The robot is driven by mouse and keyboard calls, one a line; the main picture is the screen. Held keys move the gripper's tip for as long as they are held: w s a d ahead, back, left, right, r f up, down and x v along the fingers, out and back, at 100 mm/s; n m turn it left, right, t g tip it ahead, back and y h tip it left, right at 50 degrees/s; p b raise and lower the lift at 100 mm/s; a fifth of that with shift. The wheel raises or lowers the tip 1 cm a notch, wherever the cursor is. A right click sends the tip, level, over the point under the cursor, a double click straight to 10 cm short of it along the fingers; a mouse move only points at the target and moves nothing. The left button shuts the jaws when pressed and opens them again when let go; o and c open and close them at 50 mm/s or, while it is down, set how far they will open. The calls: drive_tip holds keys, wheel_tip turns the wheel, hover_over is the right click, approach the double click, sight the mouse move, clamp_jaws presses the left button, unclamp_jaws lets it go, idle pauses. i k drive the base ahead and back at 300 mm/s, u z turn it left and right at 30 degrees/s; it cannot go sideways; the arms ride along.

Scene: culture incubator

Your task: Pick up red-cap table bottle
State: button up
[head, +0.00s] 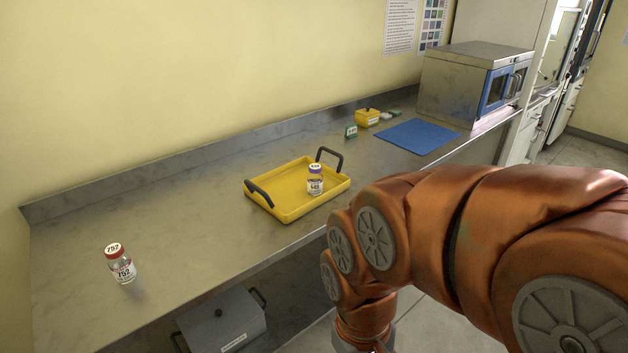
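A small clear bottle with a red-rimmed cap and a white label reading 752 (121,264) stands upright on the left part of the grey metal bench (190,240). Nothing touches it. My orange arm reaches in from the right edge and bends down in front of the bench. My gripper is not visible in the head view; the arm's lower end runs off the bottom edge. The arm is well to the right of the red-cap bottle.
A yellow tray (285,212) with black handles holds a purple-capped bottle (315,181). Farther back are a blue mat (418,136), a small yellow box (367,118) and an incubator (472,83). A grey lidded box (222,322) sits below the bench. Bench around the red-cap bottle is clear.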

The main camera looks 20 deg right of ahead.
sight(120, 263)
drive_tip(key=u, duration=0.5)
drive_tip(key=k, duration=0.6)
drive_tip(key=u, duration=1.35)
drive_tip(key=i, duration=0.95)
drive_tip(key=z, duration=0.05)
